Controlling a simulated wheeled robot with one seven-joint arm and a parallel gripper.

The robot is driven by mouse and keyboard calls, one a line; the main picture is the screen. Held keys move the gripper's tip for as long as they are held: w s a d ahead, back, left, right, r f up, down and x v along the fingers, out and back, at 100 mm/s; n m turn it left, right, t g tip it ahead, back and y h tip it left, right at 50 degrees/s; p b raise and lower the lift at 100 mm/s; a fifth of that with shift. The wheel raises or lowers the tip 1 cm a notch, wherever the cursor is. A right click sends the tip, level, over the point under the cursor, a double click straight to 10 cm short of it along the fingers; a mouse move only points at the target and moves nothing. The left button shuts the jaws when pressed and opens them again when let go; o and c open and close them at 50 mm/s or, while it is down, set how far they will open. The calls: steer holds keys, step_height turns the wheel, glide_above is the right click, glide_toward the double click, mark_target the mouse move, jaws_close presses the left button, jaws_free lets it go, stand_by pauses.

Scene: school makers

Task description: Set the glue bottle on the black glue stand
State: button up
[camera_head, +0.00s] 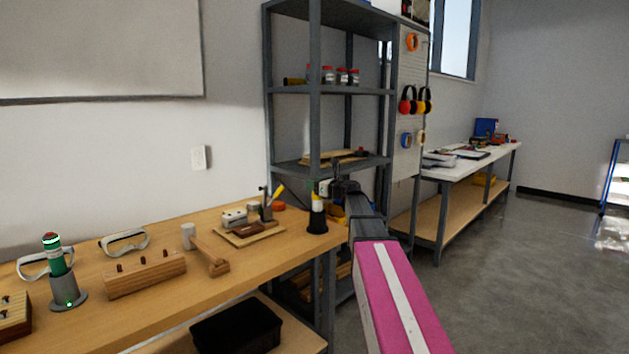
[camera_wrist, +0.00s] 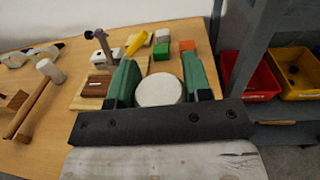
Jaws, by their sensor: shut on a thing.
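The white glue bottle shows as a pale round shape (camera_wrist: 158,92) between the green fingers of my gripper (camera_wrist: 155,85) in the wrist view. My gripper is shut on it. In the head view my gripper (camera_head: 325,187) is over the right end of the workbench, and the white bottle (camera_head: 317,206) shows below it. The black glue stand (camera_head: 316,223) is directly under the bottle in that view. I cannot tell whether the bottle rests on it or hangs just above. The stand is hidden in the wrist view.
The workbench (camera_head: 200,280) carries a mallet (camera_head: 212,258), a wooden block (camera_head: 145,275) and a grey holder (camera_head: 67,292) to the left. An orange block (camera_wrist: 187,46) lies beyond my fingers. A red bin (camera_wrist: 253,75) and a yellow bin (camera_wrist: 297,70) sit on the shelf at right.

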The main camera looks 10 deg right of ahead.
steer(key=shift+f, duration=2)
stand_by(0.3)
steer(key=o, duration=1)
steer(key=shift+c, duration=0.2)
steer(key=v, duration=1.1)
